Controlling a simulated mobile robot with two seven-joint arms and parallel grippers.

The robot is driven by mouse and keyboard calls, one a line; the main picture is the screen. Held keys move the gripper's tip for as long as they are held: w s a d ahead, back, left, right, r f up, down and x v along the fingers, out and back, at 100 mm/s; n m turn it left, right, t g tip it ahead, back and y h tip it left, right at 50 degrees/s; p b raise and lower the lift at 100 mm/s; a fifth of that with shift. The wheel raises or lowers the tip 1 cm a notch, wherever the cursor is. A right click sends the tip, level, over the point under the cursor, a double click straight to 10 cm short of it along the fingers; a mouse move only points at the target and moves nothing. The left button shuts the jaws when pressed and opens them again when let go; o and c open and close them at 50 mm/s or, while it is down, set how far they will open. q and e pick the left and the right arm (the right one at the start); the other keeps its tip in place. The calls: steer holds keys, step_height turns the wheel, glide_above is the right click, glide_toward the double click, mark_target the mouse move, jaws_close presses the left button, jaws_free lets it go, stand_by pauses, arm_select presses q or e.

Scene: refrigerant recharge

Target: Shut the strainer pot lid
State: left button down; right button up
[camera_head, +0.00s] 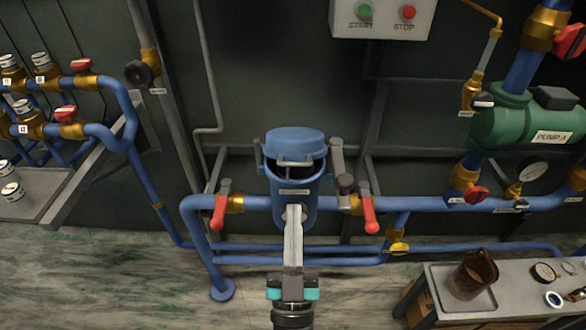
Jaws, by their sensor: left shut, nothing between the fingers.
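The blue strainer pot (292,188) sits in the blue pipe run at the middle of the head view. Its blue lid (295,140) is raised at the back, and the dark inside of the pot shows below it. A pale bar (295,161) shows at the lid's front edge. My left gripper (294,214) comes up from the bottom of the picture. Its fingers are shut and empty, with their tips overlapping the lower front of the pot in the picture; I cannot tell whether they touch it. My right gripper is not in view.
Red-handled valves stand to the left (220,210) and right (369,214) of the pot. A grey post with a knob (344,181) is close at its right. A bench with a tray (466,302) is at the lower right. A START/STOP box (383,18) hangs above.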

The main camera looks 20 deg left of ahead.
mark_target(295, 145)
arm_select(q)
steer(key=r+p+x, duration=0.1)
steer(key=p+x, duration=0.1)
steer(key=x, duration=1)
steer(key=shift+g, duration=0.4)
steer(key=shift+s+a+f+b, duration=0.1)
steer(key=shift+f+b, duration=1.15)
steer(key=shift+s+f+b, duration=0.1)
steer(key=shift+f+b, duration=1.1)
steer(key=shift+b, duration=0.05)
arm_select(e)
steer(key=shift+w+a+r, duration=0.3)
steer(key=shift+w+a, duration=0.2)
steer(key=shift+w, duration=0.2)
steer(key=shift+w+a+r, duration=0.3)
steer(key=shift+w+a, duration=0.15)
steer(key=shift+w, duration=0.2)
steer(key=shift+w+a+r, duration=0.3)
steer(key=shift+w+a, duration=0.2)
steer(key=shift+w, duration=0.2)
